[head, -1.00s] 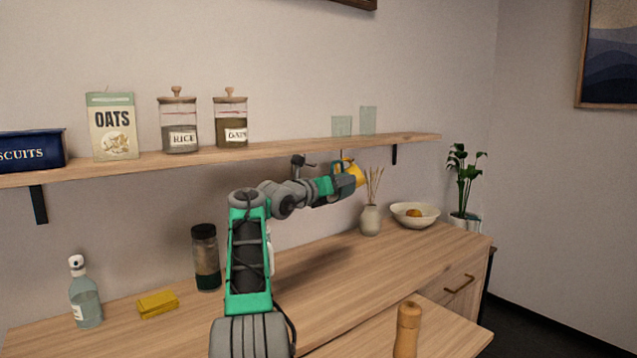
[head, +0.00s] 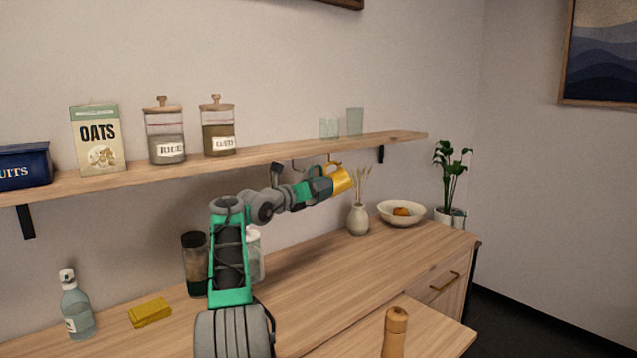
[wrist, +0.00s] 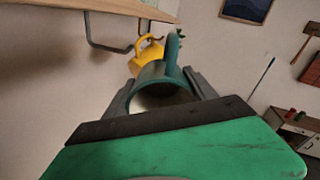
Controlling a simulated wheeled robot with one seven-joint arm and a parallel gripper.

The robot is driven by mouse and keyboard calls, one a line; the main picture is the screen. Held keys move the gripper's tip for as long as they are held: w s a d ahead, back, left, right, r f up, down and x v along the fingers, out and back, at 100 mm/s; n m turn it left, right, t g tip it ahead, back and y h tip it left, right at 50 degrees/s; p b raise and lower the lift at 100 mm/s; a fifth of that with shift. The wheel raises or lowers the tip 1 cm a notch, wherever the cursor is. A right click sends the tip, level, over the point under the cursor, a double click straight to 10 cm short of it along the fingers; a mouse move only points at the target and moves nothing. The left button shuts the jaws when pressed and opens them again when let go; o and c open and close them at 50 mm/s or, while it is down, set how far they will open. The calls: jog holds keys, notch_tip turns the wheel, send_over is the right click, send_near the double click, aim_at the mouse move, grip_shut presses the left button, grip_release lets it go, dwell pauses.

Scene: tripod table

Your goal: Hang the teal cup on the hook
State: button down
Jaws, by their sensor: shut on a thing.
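My gripper (wrist: 160,88) is shut on the teal cup (wrist: 157,74), with a grey finger on either side. In the wrist view the cup's open end faces the camera and its handle stands up at the top. In the head view the teal cup (head: 319,184) is small and partly hidden by my gripper (head: 308,190), below the shelf. A dark hook (wrist: 104,43) hangs under the shelf, to the left of and beyond the teal cup; it also shows in the head view (head: 308,164). The teal cup's handle looks apart from it.
A yellow cup (head: 342,180) hangs under the shelf (head: 270,153), just beyond the teal cup; it also shows in the wrist view (wrist: 148,53). A vase with reeds (head: 358,218) and a bowl (head: 402,214) stand below on the counter. Jars (head: 166,135) stand on the shelf.

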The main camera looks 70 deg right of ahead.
jog(key=shift+w+d+r+p, duration=0.1)
jog(key=shift+w+d+p, duration=0.3)
jog(key=shift+p, duration=0.85)
jog(key=shift+w+d+f+p, duration=0.15)
jog(key=shift+w+p, duration=0.5)
jog(key=shift+p, duration=0.6)
jog(key=shift+w+d+r+p, duration=0.2)
jog(key=shift+w+p, duration=0.35)
jog(key=shift+p, duration=0.7)
jog(key=shift+w+d+p, duration=0.15)
jog(key=shift+w+p, duration=0.15)
jog(key=shift+p, duration=0.6)
jog(key=w+d+p, duration=0.1)
jog(key=p, duration=0.4)
jog(key=shift+w+p, duration=0.25)
jog(key=shift+p, duration=0.1)
jog(key=p, duration=0.3)
jog(key=w+p, duration=0.1)
jog(key=p, duration=0.2)
jog(key=shift+w+d+f, duration=0.2)
jog(key=shift+d+f, duration=0.1)
jog(key=shift+f, duration=0.05)
jog(key=shift+f+b, duration=0.6)
jog(key=shift+f, duration=0.05)
jog(key=c, duration=0.6)
grip_release()
jog(key=o, duration=0.4)
jog(key=shift+f, duration=0.1)
